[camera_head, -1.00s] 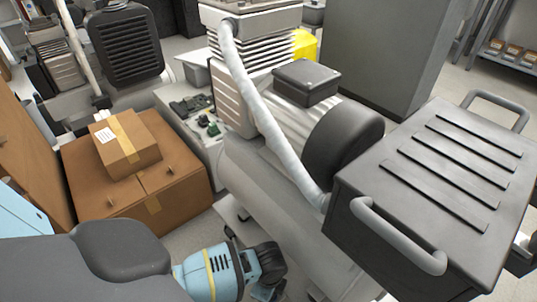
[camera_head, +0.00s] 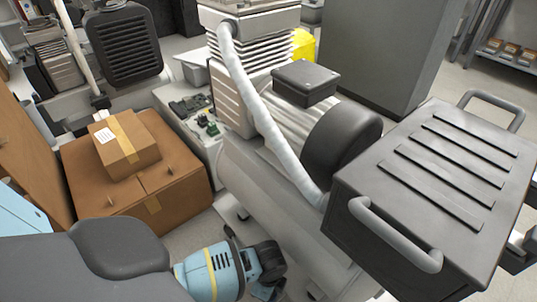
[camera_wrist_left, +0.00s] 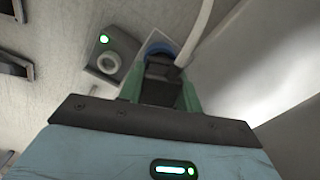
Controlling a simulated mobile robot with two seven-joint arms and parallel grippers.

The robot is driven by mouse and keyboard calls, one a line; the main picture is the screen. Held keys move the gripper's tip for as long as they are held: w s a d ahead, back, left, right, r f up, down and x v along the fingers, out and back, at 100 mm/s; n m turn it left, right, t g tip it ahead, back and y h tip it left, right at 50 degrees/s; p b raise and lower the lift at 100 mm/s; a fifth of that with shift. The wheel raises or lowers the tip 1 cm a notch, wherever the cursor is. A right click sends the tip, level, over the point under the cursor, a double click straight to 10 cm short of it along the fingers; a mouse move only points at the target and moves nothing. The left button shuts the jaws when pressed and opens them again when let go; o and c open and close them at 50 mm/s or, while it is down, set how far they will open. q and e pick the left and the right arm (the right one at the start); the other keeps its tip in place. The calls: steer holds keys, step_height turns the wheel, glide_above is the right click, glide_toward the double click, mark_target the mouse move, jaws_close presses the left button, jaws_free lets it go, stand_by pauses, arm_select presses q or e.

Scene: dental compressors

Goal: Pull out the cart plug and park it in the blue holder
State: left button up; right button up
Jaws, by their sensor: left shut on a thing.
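My left gripper (camera_wrist_left: 160,92) is shut on the dark cart plug (camera_wrist_left: 160,82), which sits between its green fingers in the left wrist view. A pale cable (camera_wrist_left: 199,35) runs up from beside the plug. The blue holder (camera_wrist_left: 158,48) shows as a blue rim just beyond the plug. I cannot tell whether the plug is inside it. In the head view my left gripper (camera_head: 266,290) is low, partly cut off, and the plug is hidden. My right gripper is out of view.
The compressor (camera_head: 265,140) with its white hose fills the middle. A black handled box (camera_head: 430,190) stands at the right. Cardboard boxes (camera_head: 185,185) are at the left, close to my left arm. A tall grey cabinet (camera_head: 385,50) stands behind.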

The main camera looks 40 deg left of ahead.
arm_select(q)
steer(key=shift+f, duration=0.2)
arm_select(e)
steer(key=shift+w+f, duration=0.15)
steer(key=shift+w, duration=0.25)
arm_select(q)
steer(key=shift+f+b, duration=0.35)
steer(key=shift+f, duration=0.1)
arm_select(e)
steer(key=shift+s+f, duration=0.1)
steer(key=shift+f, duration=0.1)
arm_select(q)
steer(key=o, duration=0.7)
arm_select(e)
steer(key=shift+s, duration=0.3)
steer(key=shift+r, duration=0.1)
